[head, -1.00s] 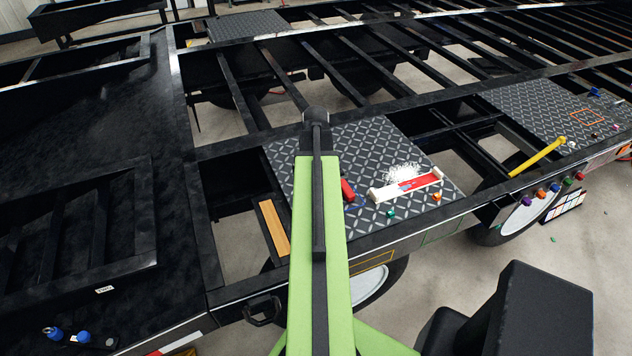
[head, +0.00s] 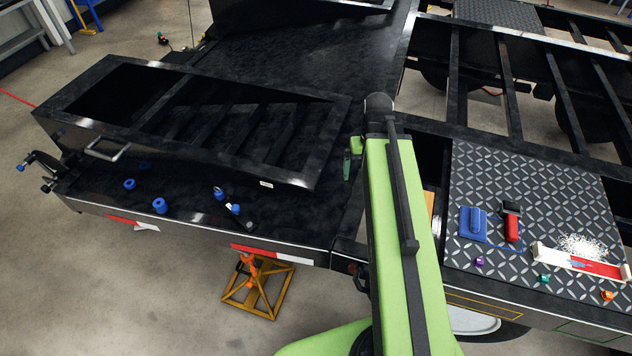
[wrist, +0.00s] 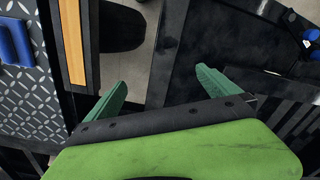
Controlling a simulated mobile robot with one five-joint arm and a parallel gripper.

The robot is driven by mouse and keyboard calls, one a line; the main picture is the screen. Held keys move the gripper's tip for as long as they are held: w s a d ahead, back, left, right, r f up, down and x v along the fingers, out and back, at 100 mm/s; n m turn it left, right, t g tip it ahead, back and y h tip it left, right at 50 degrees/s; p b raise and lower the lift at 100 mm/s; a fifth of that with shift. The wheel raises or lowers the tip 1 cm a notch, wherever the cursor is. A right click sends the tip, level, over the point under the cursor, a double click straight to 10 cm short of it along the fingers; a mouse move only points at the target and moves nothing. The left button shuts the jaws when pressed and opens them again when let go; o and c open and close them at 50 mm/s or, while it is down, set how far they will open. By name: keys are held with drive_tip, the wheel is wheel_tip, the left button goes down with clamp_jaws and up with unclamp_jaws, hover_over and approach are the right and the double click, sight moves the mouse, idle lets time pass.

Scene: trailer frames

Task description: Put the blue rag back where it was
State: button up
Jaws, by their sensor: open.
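A blue item (head: 473,222) lies on the left part of the diamond-pattern plate in the head view. It looks like a flat base with a raised bar, and I cannot tell whether it is the rag. Part of it shows at the left edge of the wrist view (wrist: 14,42). A thin blue outline shows on the plate beside it, partly under a red tool. No plainly cloth-like blue rag is in view. My gripper (wrist: 162,80) is open and empty, its green fingers apart. It is left of the plate, and the head view shows only a bit of it behind my arm.
The red tool (head: 512,225) with a black end lies right of the blue item. A white-and-red tray (head: 580,263) and small coloured pieces lie nearer the plate's front edge. A wooden strip (wrist: 70,42) lies beside the plate. Several blue-topped parts (head: 160,206) stand on the black deck.

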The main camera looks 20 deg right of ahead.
drive_tip(key=a+n, duration=0.2)
drive_tip(key=a, duration=1.7)
wheel_tip(320, 180, down, 6)
drive_tip(key=w+b, duration=0.1)
drive_tip(key=b, duration=0.5)
drive_tip(key=shift+d+f, duration=0.15)
drive_tip(key=shift+r, duration=0.4)
drive_tip(key=shift+c, duration=0.4)
